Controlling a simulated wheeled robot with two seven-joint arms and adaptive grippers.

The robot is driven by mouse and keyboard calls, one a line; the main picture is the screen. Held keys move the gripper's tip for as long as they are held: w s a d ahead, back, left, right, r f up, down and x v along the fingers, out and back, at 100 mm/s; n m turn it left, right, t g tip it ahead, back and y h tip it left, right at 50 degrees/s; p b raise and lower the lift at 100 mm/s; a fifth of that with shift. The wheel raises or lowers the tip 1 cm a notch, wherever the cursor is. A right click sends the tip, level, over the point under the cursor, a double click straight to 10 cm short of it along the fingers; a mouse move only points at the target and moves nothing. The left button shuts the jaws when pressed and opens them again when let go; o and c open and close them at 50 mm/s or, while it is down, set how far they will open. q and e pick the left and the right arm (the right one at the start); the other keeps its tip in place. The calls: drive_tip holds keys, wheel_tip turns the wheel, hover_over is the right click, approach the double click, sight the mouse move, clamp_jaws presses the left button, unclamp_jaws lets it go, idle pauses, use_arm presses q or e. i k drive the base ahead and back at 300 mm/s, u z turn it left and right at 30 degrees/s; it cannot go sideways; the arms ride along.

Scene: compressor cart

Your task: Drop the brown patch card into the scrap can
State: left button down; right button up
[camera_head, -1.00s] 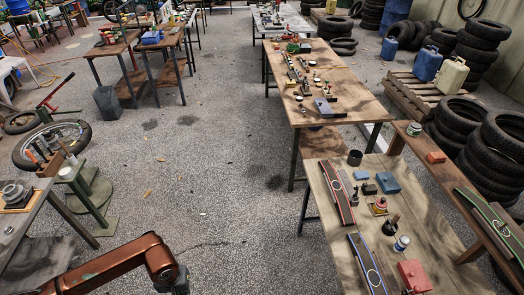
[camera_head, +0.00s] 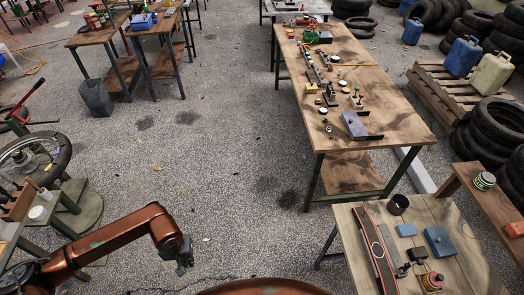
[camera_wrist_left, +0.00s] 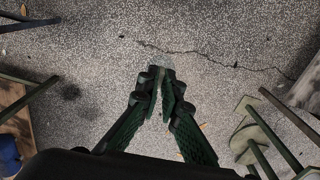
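I cannot make out a brown patch card in either view. A small dark open can (camera_head: 398,204), which may be the scrap can, stands at the far edge of the front-right workbench (camera_head: 447,212). My left gripper (camera_head: 183,264) hangs over the bare floor, well to the left of that bench. In the left wrist view its green fingers (camera_wrist_left: 162,75) come together at the tips, with nothing seen between them. My right gripper is not in view.
The front-right bench holds a long red-edged strip (camera_head: 377,250), blue boxes (camera_head: 440,241) and small items. A longer wooden bench (camera_head: 375,95) stands beyond it. A wheel stand (camera_head: 80,205) is at left. Speckled floor (camera_head: 225,150) is clear between.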

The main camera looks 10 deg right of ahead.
sight(395, 205)
drive_tip(key=i, duration=1.2)
drive_tip(key=z, duration=2)
drive_tip(key=i, duration=0.65)
drive_tip(key=z, duration=2.05)
